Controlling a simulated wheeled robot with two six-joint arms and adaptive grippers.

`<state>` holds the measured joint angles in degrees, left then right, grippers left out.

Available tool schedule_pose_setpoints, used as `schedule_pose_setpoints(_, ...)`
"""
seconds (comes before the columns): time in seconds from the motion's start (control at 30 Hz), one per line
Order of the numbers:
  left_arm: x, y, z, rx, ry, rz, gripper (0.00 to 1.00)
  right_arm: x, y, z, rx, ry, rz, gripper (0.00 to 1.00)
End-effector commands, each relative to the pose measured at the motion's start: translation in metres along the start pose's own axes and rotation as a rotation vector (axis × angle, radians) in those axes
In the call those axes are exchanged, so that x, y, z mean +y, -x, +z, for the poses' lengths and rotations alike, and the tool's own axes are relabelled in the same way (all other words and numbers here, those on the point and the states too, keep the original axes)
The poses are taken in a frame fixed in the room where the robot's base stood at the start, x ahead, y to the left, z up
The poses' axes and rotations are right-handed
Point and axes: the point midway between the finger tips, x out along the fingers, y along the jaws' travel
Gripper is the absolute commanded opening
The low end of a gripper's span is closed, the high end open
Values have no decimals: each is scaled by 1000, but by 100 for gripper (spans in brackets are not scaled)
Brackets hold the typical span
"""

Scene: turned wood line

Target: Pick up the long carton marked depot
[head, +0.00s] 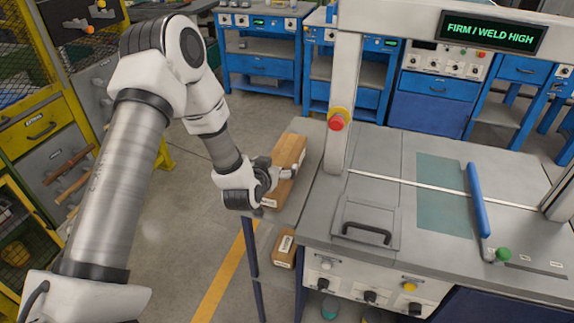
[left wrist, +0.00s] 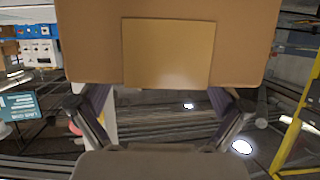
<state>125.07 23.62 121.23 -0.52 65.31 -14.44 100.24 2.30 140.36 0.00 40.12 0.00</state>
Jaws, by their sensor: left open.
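A long brown carton (head: 291,149) lies on the grey side surface left of the machine frame in the head view. A small white label shows at its near end, too small to read, so I cannot confirm the depot mark. My left gripper (head: 281,175) is open at the carton's near half, its fingers overlapping the carton in the picture. In the left wrist view the carton (left wrist: 90,45) fills the upper part, with a paler tan patch on its face. The open fingers of my left gripper (left wrist: 158,103) spread below it. Contact cannot be told. My right gripper is out of view.
A smaller labelled carton (head: 284,252) sits lower, beside the bench. The machine frame (head: 345,90) with a red button (head: 337,122) rises just right of the long carton. Yellow drawers (head: 38,128) are at left.

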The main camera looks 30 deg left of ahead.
Motion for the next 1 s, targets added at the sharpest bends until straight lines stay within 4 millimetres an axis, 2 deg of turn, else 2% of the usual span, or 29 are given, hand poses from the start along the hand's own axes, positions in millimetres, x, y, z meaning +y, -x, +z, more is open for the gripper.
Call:
schedule_pose_setpoints(0.1,2,-20,-2,0,-3,0,100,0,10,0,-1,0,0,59)
schedule_pose_setpoints(0.23,2,-41,0,-1,-2,1,100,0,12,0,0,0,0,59)
schedule_pose_setpoints(0.47,2,-45,1,-2,1,1,100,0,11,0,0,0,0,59)
schedule_pose_setpoints(0.7,2,-45,2,-2,1,1,22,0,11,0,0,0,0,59)
schedule_pose_setpoints(1.0,2,-44,0,0,0,1,22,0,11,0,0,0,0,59)
